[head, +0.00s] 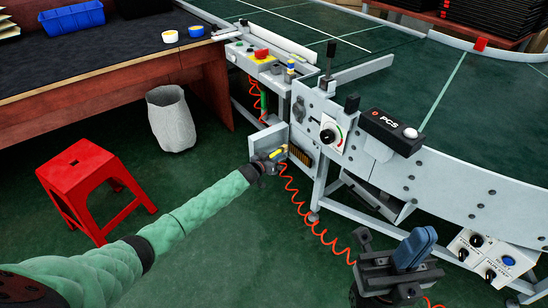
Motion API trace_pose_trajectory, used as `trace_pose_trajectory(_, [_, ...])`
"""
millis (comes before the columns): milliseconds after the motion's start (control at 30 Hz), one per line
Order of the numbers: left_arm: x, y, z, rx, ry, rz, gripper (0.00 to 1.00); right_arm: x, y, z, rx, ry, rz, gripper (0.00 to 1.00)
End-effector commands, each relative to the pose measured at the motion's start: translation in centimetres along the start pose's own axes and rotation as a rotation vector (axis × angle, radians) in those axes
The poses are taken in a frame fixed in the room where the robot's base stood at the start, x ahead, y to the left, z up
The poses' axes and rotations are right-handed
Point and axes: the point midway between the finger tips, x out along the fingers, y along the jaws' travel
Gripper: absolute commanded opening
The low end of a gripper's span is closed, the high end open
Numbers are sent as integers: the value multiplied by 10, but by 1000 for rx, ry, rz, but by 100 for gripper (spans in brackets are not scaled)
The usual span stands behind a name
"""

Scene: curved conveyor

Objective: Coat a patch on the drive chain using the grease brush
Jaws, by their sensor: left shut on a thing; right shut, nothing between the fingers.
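My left gripper (268,161) is at the middle of the head view, at the end of the green-sleeved arm. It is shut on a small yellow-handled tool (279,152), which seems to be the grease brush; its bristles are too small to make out. The tool is at an open grey housing (264,137) under the conveyor's near side. A brownish ribbed strip (301,155), apparently the drive chain, shows just right of the tool. I cannot tell whether they touch. My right gripper (415,248) is at the lower right, shut and empty, with blue fingers together.
The curved conveyor (455,190) with knobs and a PCS box (391,133) fills the right. A coiled red cable (305,218) hangs below the housing. A red stool (85,178), a grey bin (171,122) and a bench with two small tubs (170,37) are at left.

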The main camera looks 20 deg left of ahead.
Motion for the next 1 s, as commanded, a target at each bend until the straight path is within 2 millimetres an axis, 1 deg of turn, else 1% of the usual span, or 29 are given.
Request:
trace_pose_trajectory(700, [9, 4, -2, 0, 0, 0, 0, -2, 0, 0, 0, 0, 0, 0])
trace_pose_trajectory(867, [6, 10, -2, -1, 0, 0, 0, 3, 0, 0, 0, 0, 0, 0])
trace_pose_trajectory(1000, [2, 20, -1, -2, 0, 1, 0, 9, 0, 0, 0, 0, 0, 0])
